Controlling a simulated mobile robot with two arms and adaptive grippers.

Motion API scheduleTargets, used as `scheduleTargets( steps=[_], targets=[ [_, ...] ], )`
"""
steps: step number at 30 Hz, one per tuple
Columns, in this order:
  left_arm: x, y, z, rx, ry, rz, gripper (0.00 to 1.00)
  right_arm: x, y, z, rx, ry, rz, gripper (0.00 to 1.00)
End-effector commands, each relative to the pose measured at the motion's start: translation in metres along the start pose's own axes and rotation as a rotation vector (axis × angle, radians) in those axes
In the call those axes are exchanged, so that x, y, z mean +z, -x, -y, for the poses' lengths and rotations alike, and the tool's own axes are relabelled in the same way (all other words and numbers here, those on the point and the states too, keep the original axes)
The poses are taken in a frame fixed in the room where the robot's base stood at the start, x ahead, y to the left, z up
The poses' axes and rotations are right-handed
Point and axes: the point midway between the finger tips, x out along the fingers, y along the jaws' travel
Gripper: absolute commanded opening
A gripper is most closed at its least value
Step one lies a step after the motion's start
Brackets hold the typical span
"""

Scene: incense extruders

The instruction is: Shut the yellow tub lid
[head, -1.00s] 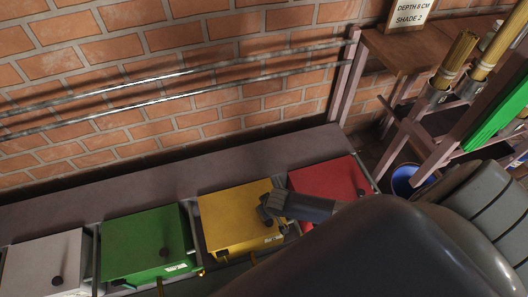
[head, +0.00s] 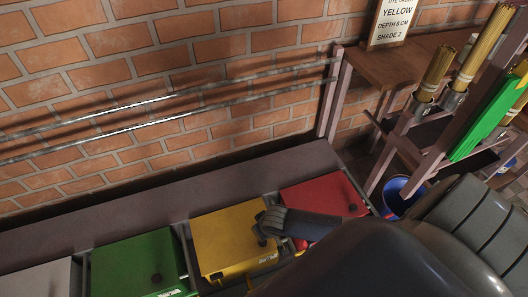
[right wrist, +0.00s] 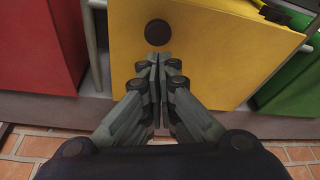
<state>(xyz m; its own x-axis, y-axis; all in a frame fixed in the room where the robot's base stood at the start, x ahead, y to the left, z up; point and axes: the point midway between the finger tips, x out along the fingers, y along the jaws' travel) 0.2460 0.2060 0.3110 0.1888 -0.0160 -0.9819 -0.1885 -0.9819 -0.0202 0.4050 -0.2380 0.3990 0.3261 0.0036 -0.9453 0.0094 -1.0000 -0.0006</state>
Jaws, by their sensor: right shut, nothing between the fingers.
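The yellow tub lid (head: 228,232) lies over its tub in the row below the brick wall, with a dark round knob (right wrist: 158,32) on its face. In the head view it looks lowered over the tub; I cannot tell whether it is fully seated. My right gripper (head: 263,225) is at the right part of the lid, close to the knob. In the right wrist view its fingertips (right wrist: 159,60) are together and empty, just below the knob; contact with the lid is unclear. My left gripper is not in view.
A red tub (head: 322,205) stands right of the yellow one, a green tub (head: 137,264) left, and a pale grey one (head: 38,280) farther left. A bare ledge (head: 150,215) runs behind them. A blue bucket (head: 397,195) and a rack with incense bundles stand at right.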

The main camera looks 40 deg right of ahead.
Motion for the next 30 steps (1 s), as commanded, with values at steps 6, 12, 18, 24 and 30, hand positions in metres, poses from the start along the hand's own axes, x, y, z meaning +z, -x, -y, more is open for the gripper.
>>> scheduleTargets(
  steps=[6,12,18,24,30],
  targets=[
    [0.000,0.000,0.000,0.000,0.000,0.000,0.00,-0.002,0.034,-0.001,0.000,0.000,-0.006,0.00],
    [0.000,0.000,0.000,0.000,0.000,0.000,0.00,-0.004,0.058,-0.001,0.001,-0.001,-0.009,0.00],
    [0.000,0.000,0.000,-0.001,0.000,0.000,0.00,-0.004,0.069,-0.001,0.001,0.000,-0.010,0.00],
    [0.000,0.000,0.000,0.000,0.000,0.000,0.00,-0.004,0.069,-0.001,0.001,-0.001,-0.009,0.00],
    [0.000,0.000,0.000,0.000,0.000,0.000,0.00,0.012,0.047,0.008,-0.016,0.020,-0.003,0.00]
  ],
)
